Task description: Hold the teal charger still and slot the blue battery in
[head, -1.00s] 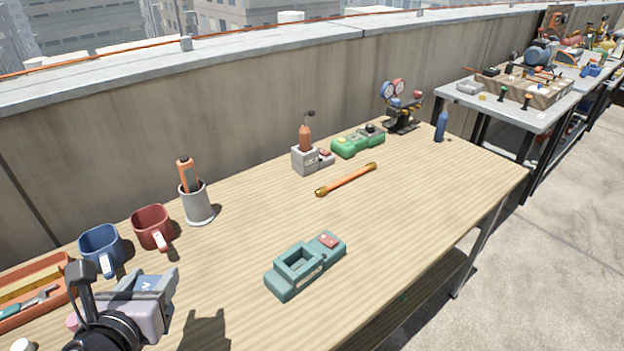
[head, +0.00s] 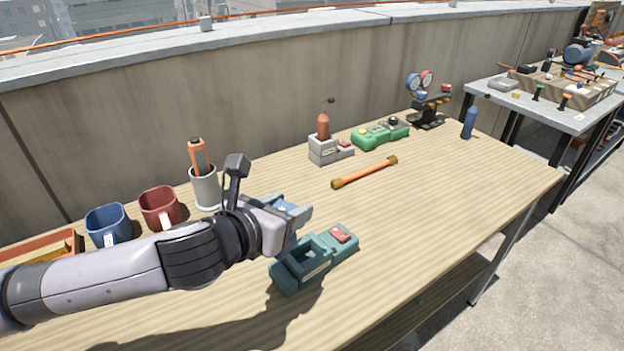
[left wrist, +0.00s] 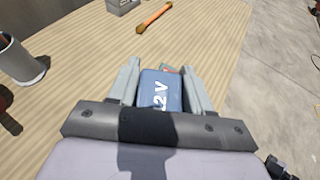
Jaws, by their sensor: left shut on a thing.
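The teal charger (head: 333,262) stands on the wooden table with an open rectangular socket and a red patch at its far end. My left gripper (head: 298,212) is shut on the blue battery (head: 286,206) and holds it above and behind the charger's near end. In the left wrist view the battery (left wrist: 161,92), marked "12 V", sits between the two grey fingers (left wrist: 160,88). It hides most of the charger there; only a small teal and red bit (left wrist: 168,69) shows beyond it. The charger's socket looks empty. My right gripper is in neither view, and nothing holds the charger.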

